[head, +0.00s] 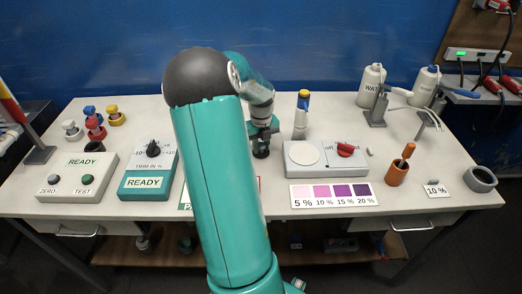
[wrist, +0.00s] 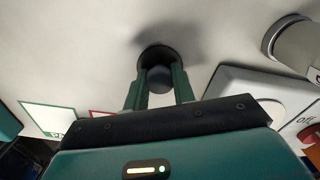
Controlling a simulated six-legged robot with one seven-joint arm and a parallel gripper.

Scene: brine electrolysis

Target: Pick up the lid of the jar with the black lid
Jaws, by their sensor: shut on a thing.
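My gripper (head: 262,133) points down over the back middle of the table. It is shut on a round black piece (head: 261,152), which looks like the black lid. In the wrist view, my gripper (wrist: 158,92) has its two green fingers on either side of the dark round lid (wrist: 157,56). A dark shadow falls on the white table beside it. I cannot make out a jar body under the lid, and I cannot tell whether the lid touches anything below.
A teal trim box (head: 148,182) stands left. Bare table lies between bottle and wash bottles.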

